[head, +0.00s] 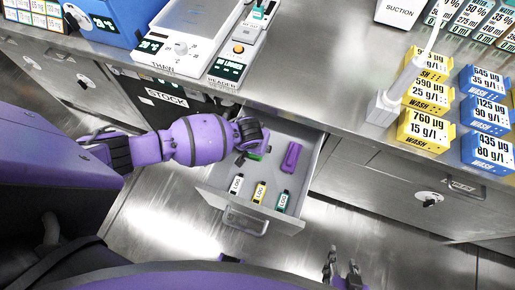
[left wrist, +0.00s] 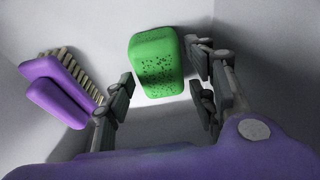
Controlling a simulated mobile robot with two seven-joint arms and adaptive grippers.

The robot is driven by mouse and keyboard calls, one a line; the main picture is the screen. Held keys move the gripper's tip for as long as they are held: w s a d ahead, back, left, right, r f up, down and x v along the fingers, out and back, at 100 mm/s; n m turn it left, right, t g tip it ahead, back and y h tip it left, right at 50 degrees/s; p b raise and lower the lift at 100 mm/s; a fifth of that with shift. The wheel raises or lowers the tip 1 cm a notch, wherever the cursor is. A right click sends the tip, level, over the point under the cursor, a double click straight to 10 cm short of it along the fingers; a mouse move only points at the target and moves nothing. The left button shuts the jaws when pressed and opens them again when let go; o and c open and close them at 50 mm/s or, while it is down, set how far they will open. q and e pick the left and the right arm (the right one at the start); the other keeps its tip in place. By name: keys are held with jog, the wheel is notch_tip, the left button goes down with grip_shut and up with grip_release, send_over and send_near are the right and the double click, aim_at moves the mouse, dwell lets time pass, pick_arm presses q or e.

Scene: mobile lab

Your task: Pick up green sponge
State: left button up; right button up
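The green sponge (left wrist: 157,60) lies in the open drawer (head: 212,197). In the left wrist view it sits between and just beyond my left gripper's fingers (left wrist: 163,92), which are spread apart with gaps on both sides. In the head view my left gripper (head: 248,143) reaches down into the drawer and hides most of the sponge; only a bit of green (head: 257,154) shows. My right gripper (head: 342,269) is open and empty, low in the head view, away from the drawer.
A purple brush (head: 291,157) lies right of the sponge; it also shows in the left wrist view (left wrist: 58,88). The counter (head: 310,85) above holds devices and yellow and blue labelled boxes (head: 425,130).

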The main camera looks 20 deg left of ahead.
pick_arm(q)
jog(key=c, duration=0.5)
jog(key=shift+r, duration=0.45)
notch_tip(320, 180, up, 3)
jog(key=shift+w+f+p, duration=0.1)
jog(key=shift+f+p, duration=0.05)
jog(key=shift+p, duration=0.25)
jog(key=s+d+r+p, duration=0.2)
jog(key=s+r, duration=0.7)
jog(key=s, duration=0.5)
jog(key=shift+d+r, duration=0.2)
jog(key=shift+d, duration=0.25)
pick_arm(e)
jog(key=r, duration=0.1)
jog(key=w+r, duration=0.1)
jog(key=r, duration=0.1)
jog(key=shift+r, duration=0.1)
